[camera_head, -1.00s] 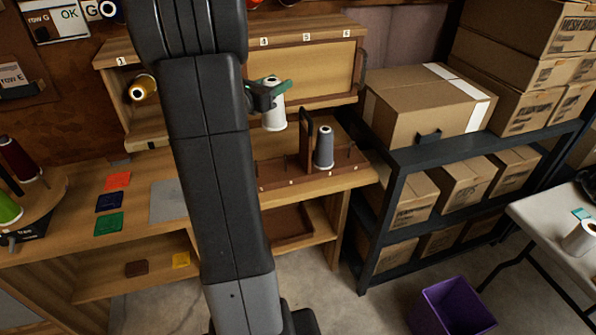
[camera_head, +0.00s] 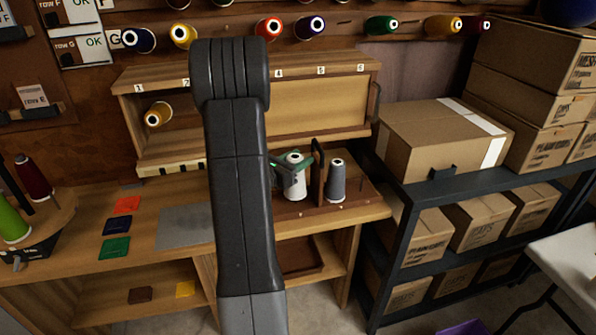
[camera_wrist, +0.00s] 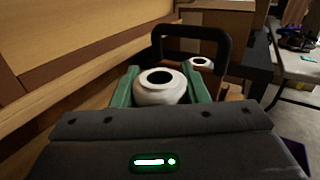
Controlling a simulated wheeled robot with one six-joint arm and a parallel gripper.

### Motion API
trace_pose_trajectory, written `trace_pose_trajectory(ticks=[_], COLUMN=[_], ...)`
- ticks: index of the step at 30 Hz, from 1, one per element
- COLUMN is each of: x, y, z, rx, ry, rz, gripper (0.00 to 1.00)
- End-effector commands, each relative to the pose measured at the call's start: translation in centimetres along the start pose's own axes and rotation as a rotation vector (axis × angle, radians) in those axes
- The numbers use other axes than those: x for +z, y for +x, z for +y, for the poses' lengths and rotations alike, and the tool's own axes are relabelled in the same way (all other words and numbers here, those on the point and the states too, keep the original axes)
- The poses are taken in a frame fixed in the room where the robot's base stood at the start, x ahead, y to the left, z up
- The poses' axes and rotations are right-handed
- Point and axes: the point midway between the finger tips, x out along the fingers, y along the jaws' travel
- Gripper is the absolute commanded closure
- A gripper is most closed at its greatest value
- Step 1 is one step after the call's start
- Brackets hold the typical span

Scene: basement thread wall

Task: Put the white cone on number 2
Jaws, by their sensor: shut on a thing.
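The white cone (camera_head: 295,184) is upright between the green fingers of my gripper (camera_head: 292,165), which is shut on it. It is low over the pegged wooden rack, left of the divider handle; I cannot tell whether its base touches the rack. In the wrist view the white cone (camera_wrist: 160,92) fills the gap between the green fingers (camera_wrist: 162,86). The number 2 label (camera_head: 186,82) is on the top edge of the wooden cubby, just left of my arm. My arm hides part of the cubby beside it.
A grey cone (camera_head: 337,181) stands on the rack, right of the dark handle (camera_head: 318,172). A gold cone (camera_head: 158,114) is below label 1. Colored cones hang on the wall above. Boxes (camera_head: 440,140) fill the shelving at right. A grey mat (camera_head: 186,226) lies on the bench.

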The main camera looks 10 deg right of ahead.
Motion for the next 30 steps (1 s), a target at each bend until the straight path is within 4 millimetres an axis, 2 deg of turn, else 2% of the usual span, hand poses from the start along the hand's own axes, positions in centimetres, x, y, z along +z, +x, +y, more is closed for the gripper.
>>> trace_pose_trajectory(ticks=[9, 20, 21, 22, 30], x=[-3.6, -4.1, -4.1, -4.0, -3.9], y=[0.0, 0.0, 0.0, 0.0, 0.0], z=[0.1, 0.1, 0.1, 0.1, 0.1], rx=[0.001, 0.0, 0.001, 0.001, 0.001], ry=[-0.002, 0.0, 0.0, 0.0, 0.0], rz=[0.001, 0.0, 0.0, 0.0, 0.0], gripper=[0.99, 0.99, 0.58, 0.52, 0.51])
